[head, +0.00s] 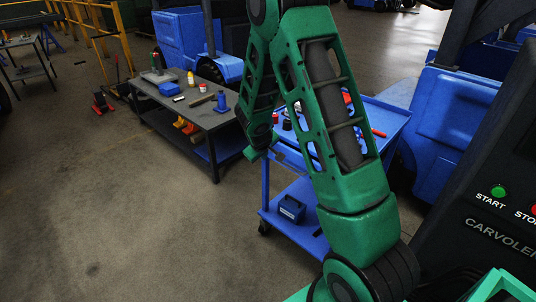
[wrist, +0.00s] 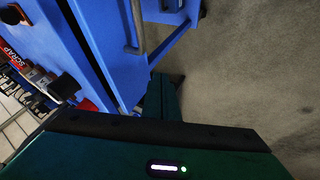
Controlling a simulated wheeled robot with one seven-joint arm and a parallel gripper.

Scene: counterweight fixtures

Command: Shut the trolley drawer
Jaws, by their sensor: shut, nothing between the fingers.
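The blue trolley (head: 392,118) stands behind my green arm in the head view, with tools on its top. My gripper (head: 252,154) points down at the trolley's left side. Its fingers (wrist: 163,100) are shut and empty, close to the blue front; contact cannot be made out.
A dark workbench (head: 200,118) with bottles and tools stands to the left. A black machine panel with a START button (head: 498,190) is at the right. The floor (head: 110,215) at front left is clear.

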